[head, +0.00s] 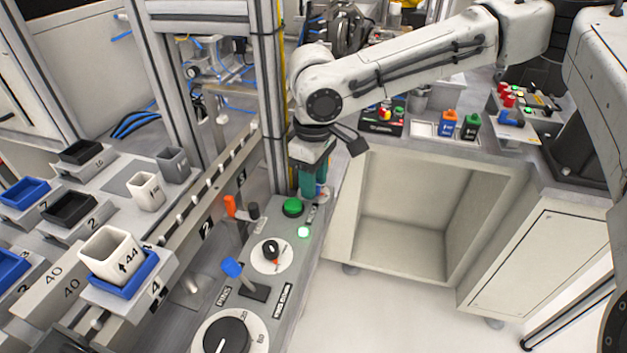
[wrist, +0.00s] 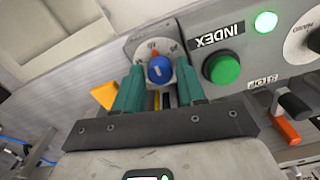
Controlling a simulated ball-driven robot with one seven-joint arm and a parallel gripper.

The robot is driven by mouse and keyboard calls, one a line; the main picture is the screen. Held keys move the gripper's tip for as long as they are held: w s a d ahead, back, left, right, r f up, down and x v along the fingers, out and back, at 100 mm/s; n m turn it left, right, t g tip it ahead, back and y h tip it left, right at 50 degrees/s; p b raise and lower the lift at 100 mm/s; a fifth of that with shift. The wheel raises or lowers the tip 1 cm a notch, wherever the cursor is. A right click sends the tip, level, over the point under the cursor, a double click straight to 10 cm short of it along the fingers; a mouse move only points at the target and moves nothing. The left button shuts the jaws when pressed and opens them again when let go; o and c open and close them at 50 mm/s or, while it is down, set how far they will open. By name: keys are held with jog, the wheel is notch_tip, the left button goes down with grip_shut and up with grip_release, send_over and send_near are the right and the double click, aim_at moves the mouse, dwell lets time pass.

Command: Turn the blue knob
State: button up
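The blue knob (wrist: 160,70) sits on a pale dial plate (wrist: 140,45) with an orange mark at its top, in the upper middle of the wrist view. My gripper (wrist: 160,76) has teal fingers, held apart, one on each side of the knob. The gap between them is about as wide as the knob, and I cannot tell whether they touch it. In the head view my gripper (head: 314,182) points down at the far end of the grey control panel. The knob is mostly hidden there behind the fingers.
A green button (head: 292,207) and a lit green lamp (head: 303,232) are close to my gripper. Nearer on the panel stand a black knob (head: 271,250), a blue-tipped lever (head: 231,267) and a large black dial (head: 227,336). An orange-handled switch (head: 230,206) stands to the left.

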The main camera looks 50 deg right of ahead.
jog(key=shift+f, duration=0.15)
grip_shut()
dwell(0.4)
